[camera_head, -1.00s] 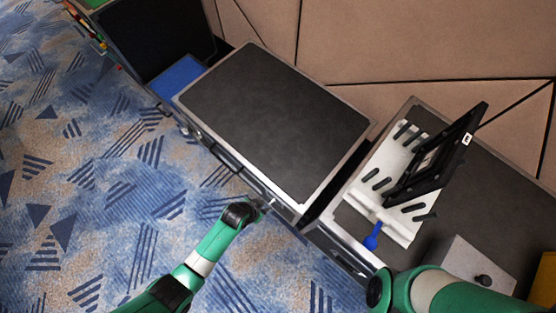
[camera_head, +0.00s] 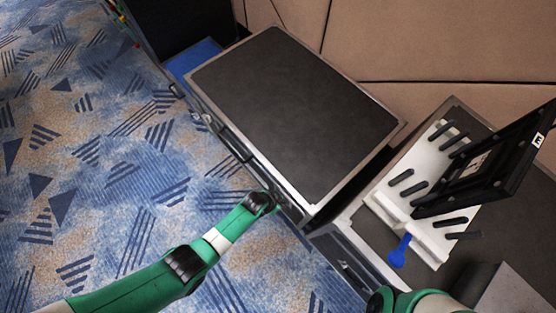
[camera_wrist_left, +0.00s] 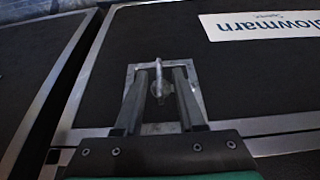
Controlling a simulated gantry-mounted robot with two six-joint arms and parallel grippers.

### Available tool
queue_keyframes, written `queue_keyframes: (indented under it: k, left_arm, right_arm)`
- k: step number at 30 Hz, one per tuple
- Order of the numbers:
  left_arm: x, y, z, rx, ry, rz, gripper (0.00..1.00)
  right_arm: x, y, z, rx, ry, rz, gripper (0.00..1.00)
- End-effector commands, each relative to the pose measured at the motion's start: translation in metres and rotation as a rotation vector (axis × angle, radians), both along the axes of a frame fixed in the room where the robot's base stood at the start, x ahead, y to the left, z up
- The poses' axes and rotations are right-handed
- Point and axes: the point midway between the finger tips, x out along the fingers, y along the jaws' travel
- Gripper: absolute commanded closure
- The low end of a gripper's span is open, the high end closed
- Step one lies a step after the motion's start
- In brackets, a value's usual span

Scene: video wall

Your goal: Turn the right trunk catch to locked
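The trunk (camera_head: 300,110) is a dark case with metal edges, standing with its lid shut in the head view. In the left wrist view a metal catch (camera_wrist_left: 157,82) sits in a square metal plate on the trunk's dark front face. Its narrow turning tab stands roughly upright in the picture. My left gripper (camera_wrist_left: 162,74) has its two fingers apart, one on each side of the tab, with gaps visible. In the head view my left gripper (camera_head: 277,203) is at the trunk's front near its right end, and the catch is too small to make out. My right gripper is out of view.
A second dark case (camera_head: 345,222) stands to the right with a white slotted rack (camera_head: 412,183), a black framed panel (camera_head: 490,165) and a blue-handled tool (camera_head: 400,251). A tan padded wall (camera_head: 430,45) is behind. Patterned carpet (camera_head: 110,150) in front is clear.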

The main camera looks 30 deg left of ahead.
Motion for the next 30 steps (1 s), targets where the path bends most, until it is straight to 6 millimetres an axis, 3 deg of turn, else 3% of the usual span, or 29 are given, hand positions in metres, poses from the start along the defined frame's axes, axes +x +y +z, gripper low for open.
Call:
queue_keyframes:
  k: [1, 7, 20, 30]
  left_arm:
    - [0.0, 0.0, 0.0003, 0.0, 0.0, 0.0, 0.63]
    - [-0.0001, 0.0, 0.0003, 0.0, 0.0, 0.0, 0.99]
    - [-0.0004, -0.0011, 0.0004, 0.031, -0.01, -0.003, 1.0]
    - [-0.0008, -0.0041, -0.0016, 0.215, -0.073, -0.007, 1.0]
  right_arm:
    - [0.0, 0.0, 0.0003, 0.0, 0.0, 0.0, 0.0]
    - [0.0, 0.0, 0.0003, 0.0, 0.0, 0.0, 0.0]
    - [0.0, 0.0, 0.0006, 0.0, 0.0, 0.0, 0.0]
    - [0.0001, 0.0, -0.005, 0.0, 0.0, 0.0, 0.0]
